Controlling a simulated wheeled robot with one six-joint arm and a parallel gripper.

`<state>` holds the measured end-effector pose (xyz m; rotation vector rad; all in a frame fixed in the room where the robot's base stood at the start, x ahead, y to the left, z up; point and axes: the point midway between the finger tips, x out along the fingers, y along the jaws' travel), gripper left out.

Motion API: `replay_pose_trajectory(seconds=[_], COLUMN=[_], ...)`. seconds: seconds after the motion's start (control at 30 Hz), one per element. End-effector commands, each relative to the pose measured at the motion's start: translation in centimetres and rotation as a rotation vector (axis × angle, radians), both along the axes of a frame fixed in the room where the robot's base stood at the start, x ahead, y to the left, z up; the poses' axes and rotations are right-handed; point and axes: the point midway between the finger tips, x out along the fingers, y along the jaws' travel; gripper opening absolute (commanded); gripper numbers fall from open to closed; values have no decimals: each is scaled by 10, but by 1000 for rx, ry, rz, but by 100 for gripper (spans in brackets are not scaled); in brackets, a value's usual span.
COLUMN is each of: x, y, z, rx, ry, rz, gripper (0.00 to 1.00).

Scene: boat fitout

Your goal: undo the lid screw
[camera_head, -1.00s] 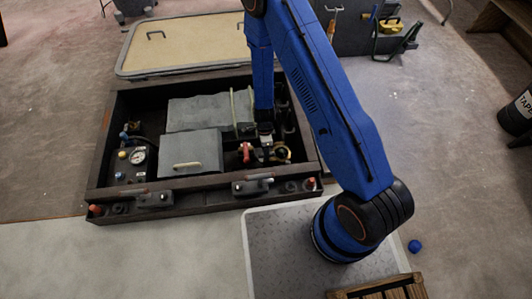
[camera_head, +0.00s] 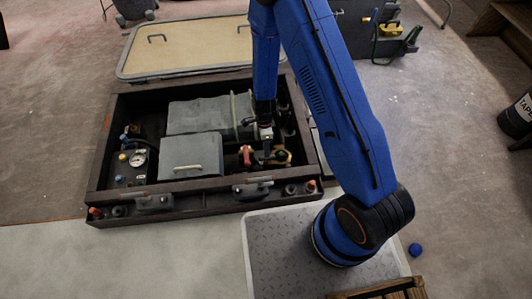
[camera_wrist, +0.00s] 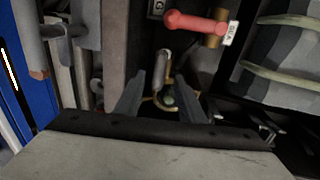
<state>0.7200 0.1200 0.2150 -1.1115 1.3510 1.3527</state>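In the wrist view a brass fitting (camera_wrist: 167,101) with a rounded grey metal piece (camera_wrist: 162,66) shows between my two fingers. I cannot tell clearly which part is the lid screw. The brass fitting also shows in the head view (camera_head: 284,158), at the right end of the open bay, beside my gripper. My gripper (camera_wrist: 161,76) is open, its dark fingers apart on either side of the brass fitting, with no clear contact visible. In the head view my gripper (camera_head: 266,150) points down into the bay, its tips partly hidden.
A red valve handle (camera_wrist: 190,22) with a white tag is close by; it also shows in the head view (camera_head: 246,155). Grey boxes (camera_head: 191,156) fill the bay's middle. The dark bay frame (camera_head: 210,189) surrounds everything. A tan hatch panel (camera_head: 190,47) lies behind.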

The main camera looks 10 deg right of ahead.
Motion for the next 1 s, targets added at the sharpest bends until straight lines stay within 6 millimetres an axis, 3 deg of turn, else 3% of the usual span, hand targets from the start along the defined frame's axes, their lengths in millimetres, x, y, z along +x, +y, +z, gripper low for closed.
replay_pose_trajectory(seconds=[0.6,1.0], x=[19,22], y=[0,0], z=[93,112], rx=[1,0], ry=[-1,1], rz=[-1,-1], gripper=[36,36])
